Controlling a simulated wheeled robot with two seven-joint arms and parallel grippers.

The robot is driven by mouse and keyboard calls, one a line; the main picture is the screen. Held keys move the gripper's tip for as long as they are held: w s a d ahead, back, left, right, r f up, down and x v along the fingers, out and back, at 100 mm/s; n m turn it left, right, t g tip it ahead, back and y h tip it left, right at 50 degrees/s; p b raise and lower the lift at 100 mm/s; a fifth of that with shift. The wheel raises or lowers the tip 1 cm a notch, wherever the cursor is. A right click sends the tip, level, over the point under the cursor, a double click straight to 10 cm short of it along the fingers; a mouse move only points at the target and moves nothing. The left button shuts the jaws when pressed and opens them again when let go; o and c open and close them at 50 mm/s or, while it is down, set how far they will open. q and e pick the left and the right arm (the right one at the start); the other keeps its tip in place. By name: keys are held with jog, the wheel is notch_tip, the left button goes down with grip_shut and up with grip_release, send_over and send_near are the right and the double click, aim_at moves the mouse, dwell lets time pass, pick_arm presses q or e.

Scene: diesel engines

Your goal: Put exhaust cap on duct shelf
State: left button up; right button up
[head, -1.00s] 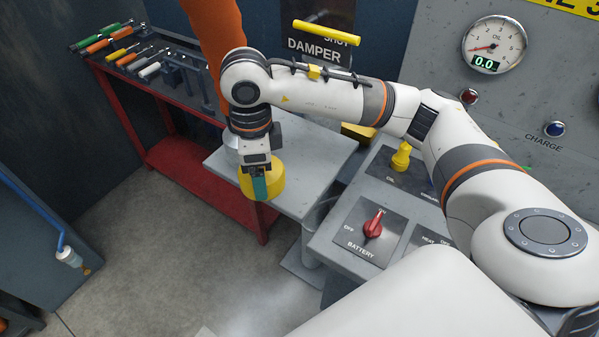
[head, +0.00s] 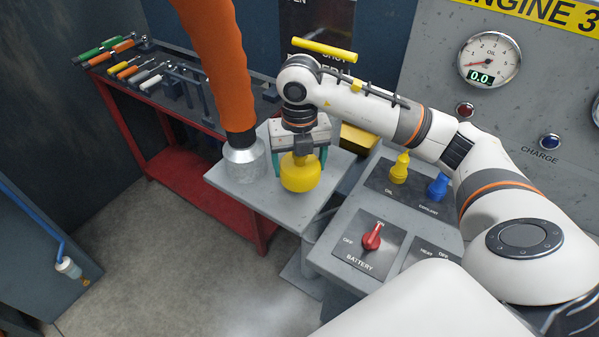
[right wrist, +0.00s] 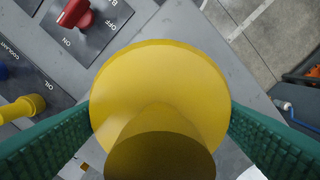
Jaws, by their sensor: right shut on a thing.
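The yellow exhaust cap (head: 301,174) is round with a knob on top. My right gripper (head: 301,160) is shut on it, pointing down, with a green finger on each side. In the right wrist view the cap (right wrist: 160,82) fills the middle between the two green fingers. The cap is over the front part of the grey duct shelf (head: 252,199); I cannot tell whether it touches the surface. My left gripper is not in view.
The orange duct hose (head: 218,75) ends in a metal nozzle (head: 244,162) on the shelf, left of the cap. A red tool bench (head: 190,185) stands behind. The console with the red battery knob (head: 372,237) is close on the right.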

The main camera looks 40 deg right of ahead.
aim_at(300, 173)
notch_tip(300, 173, down, 3)
jog(key=shift+s+f+p, duration=0.1)
jog(key=shift+f+p, duration=0.05)
jog(key=shift+p, duration=0.3)
jog(key=shift+f, duration=0.35)
